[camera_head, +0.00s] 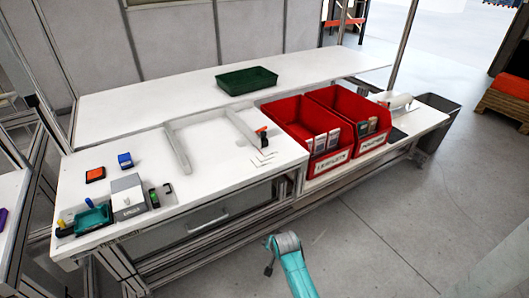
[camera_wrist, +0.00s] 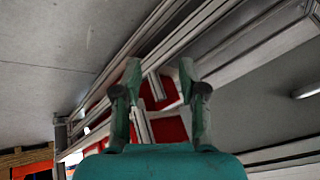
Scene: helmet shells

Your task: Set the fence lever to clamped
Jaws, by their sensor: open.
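A light grey fence (camera_head: 179,150) stands on the white workbench, with two rails and an open front. A small lever with an orange-red and black end (camera_head: 262,134) sits at the front end of its right rail. The lever is too small to tell its setting. My gripper (camera_wrist: 160,72) is open and empty in the wrist view, its two fingers apart. My teal arm shows low in the head view, in front of the bench and well away from the lever. The fence and lever cannot be made out in the wrist view.
Two red bins (camera_head: 292,107) with labelled fronts stand just right of the lever. A green tray (camera_head: 246,81) sits behind. The floor in front is clear.

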